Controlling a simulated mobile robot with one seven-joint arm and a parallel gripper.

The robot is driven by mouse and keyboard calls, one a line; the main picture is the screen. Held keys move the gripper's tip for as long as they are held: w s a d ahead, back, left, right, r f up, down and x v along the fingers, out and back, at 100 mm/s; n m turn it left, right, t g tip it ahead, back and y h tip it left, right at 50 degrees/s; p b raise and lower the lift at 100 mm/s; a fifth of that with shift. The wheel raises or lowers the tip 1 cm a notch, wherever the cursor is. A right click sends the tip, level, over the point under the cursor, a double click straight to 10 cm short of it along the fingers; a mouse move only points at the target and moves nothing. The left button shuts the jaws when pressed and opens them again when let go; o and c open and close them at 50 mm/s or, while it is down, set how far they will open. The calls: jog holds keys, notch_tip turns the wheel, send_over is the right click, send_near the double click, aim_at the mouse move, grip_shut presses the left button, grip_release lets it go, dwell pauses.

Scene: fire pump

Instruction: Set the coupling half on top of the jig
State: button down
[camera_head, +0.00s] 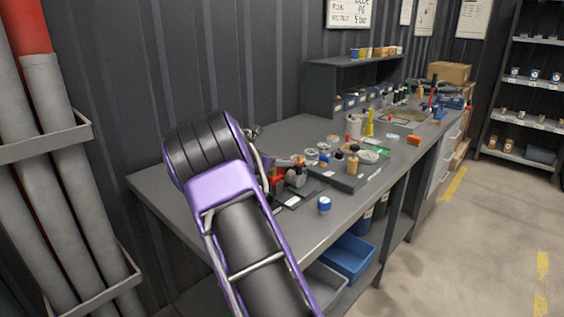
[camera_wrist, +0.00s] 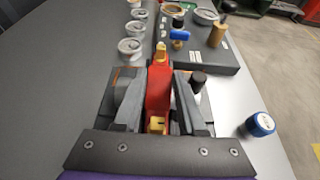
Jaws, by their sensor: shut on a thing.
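A red piece with brass-coloured ends, which I take for the coupling half (camera_wrist: 159,85), stands narrow and upright between the fingers of my gripper (camera_wrist: 158,98). The fingers are shut on it from both sides. In the head view the red piece (camera_head: 277,184) shows just right of my wrist, low over the near part of the bench. Grey parts and a black knob (camera_wrist: 198,78) sit close by the right finger. A dark plate with a white label (camera_head: 293,201) lies below; I cannot tell for sure which part is the jig. The fingers hide the red piece's underside.
A blue-capped jar (camera_head: 324,204) stands near the bench's front edge, right of my gripper. Several silver cups (camera_wrist: 131,48) stand ahead on the left. A dark tray (camera_wrist: 222,62) with bottles and rings is ahead on the right. The bench's left end is clear.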

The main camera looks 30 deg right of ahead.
jog(key=shift+f, duration=0.4)
dwell(0.4)
jog(key=c, duration=0.8)
grip_release()
jog(key=shift+c, duration=0.2)
jog(key=shift+r+p, duration=1.55)
jog(key=shift+r, duration=0.25)
jog(key=shift+o, duration=0.2)
jog(key=o, duration=0.5)
jog(key=shift+o, duration=0.5)
jog(key=shift+f, duration=0.1)
